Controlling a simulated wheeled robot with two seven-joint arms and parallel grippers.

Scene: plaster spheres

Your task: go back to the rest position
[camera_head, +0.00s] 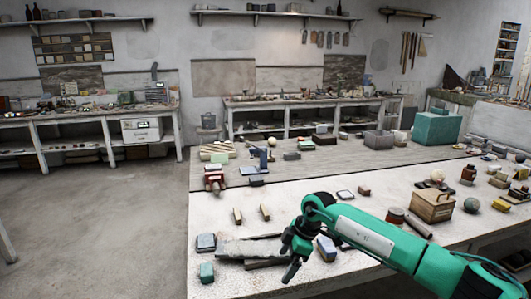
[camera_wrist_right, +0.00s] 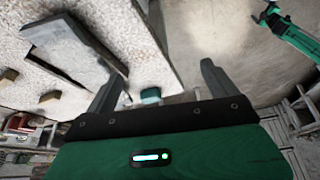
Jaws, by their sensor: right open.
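My right gripper (camera_head: 286,262) hangs over the front left part of the pale table (camera_head: 330,205) in the head view. Its jaws are open and empty, and the right wrist view also shows both dark fingers (camera_wrist_right: 165,72) apart. A small teal block (camera_head: 206,272) stands at the table's left edge; in the wrist view it shows between the fingers (camera_wrist_right: 150,95). A flat grey slab (camera_head: 240,248) lies left of the gripper, its right end partly hidden. In the wrist view, a green arm, seemingly my left, ends in a small dark gripper (camera_wrist_right: 268,14), too small to read.
A grey-blue block (camera_head: 206,242) is beside the slab, and a blue block (camera_head: 326,248) is close right of my gripper. A wooden box (camera_head: 432,206), a dark sphere (camera_head: 472,205) and a pale sphere (camera_head: 437,175) stand right. The floor (camera_head: 100,220) at left is clear.

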